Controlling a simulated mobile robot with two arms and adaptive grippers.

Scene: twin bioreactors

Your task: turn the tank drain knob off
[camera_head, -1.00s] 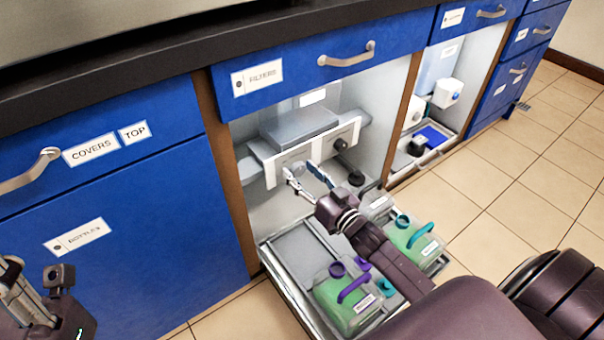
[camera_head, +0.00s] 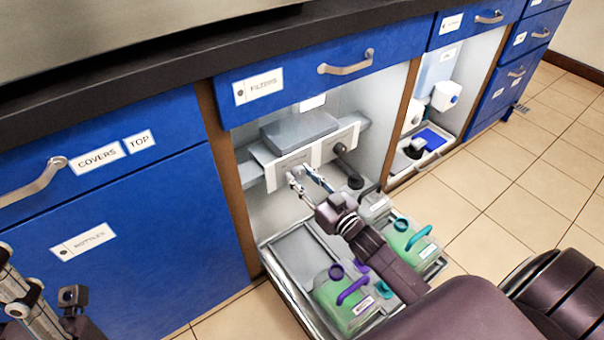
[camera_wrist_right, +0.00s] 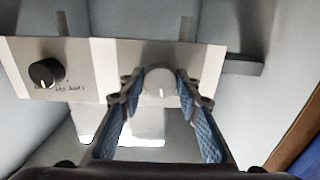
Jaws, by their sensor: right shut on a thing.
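A white panel (camera_head: 325,152) with two knobs sits under the grey box in the open cabinet bay. My right gripper (camera_head: 304,174) reaches up to its left part, with both fingertips at the panel. In the right wrist view the fingertips (camera_wrist_right: 160,84) are on both sides of a round grey knob (camera_wrist_right: 160,82) with a white mark, shut on it. A black knob (camera_wrist_right: 44,73) with handwriting below it is at the panel's other end; it also shows in the head view (camera_head: 340,149). My left gripper (camera_head: 40,305) is at the lower left, partly cut off, away from the panel.
Below is a pulled-out tray (camera_head: 283,296) holding green-liquid jugs, one with a purple handle (camera_head: 345,300) and one with a teal handle (camera_head: 405,240). A blue drawer (camera_head: 300,82) labelled FILTERS is just above. The tiled floor (camera_head: 510,170) is clear at right.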

